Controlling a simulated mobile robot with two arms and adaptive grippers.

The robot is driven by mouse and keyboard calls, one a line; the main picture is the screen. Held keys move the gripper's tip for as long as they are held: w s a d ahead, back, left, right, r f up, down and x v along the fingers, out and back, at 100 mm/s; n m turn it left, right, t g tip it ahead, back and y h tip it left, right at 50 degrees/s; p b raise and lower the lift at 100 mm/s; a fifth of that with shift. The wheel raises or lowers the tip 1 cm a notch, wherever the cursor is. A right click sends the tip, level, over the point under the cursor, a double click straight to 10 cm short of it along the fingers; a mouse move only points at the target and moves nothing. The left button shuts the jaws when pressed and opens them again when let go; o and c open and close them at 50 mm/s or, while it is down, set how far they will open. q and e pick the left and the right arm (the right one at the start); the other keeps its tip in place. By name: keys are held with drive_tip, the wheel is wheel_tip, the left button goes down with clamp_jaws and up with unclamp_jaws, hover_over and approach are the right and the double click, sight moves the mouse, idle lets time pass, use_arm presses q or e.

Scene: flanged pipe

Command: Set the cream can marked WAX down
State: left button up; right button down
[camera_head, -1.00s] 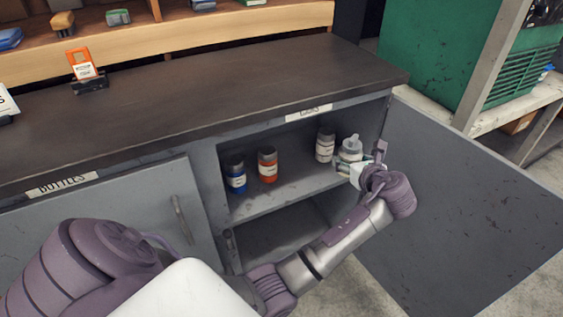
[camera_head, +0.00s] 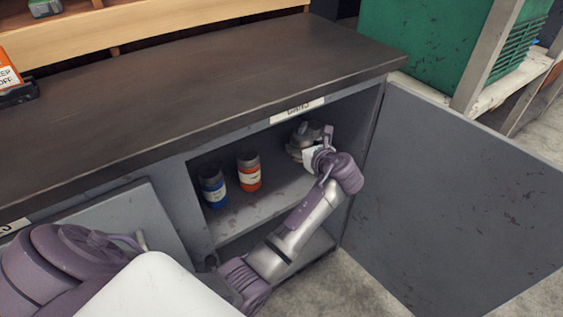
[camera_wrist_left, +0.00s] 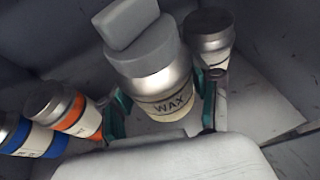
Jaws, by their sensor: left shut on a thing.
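The cream can marked WAX (camera_wrist_left: 165,92) has a grey metal top with a block-like grey cap. In the wrist view it stands between the two green-padded fingers of my left gripper (camera_wrist_left: 163,115), which is shut on it. In the head view my left gripper (camera_head: 316,151) reaches into the right part of the open cabinet's upper shelf (camera_head: 262,208). The can's grey top (camera_head: 306,131) shows just behind it, and its body is mostly hidden by the gripper. I cannot tell whether its base touches the shelf. My right gripper is not in view.
A blue can (camera_head: 213,188) and an orange can (camera_head: 249,173) stand on the shelf to the left, with free shelf between them and my gripper. Another grey-lidded can (camera_wrist_left: 210,40) stands close behind right of the WAX can. The cabinet door (camera_head: 455,190) is open at right.

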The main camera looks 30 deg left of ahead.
use_arm(q)
drive_tip(key=b, duration=0.1)
hover_over(285, 168)
drive_tip(key=f, duration=0.3)
drive_tip(key=shift+d, duration=0.25)
drive_tip(key=shift+a, duration=0.2)
drive_tip(key=shift+a+f, duration=0.1)
drive_tip(key=shift+f, duration=0.2)
drive_tip(key=shift+s+f+b, duration=0.1)
drive_tip(key=shift+f+b, duration=0.5)
drive_tip(key=shift+f, duration=0.15)
wheel_tip(285, 168, down, 2)
drive_tip(key=shift+b, duration=0.4)
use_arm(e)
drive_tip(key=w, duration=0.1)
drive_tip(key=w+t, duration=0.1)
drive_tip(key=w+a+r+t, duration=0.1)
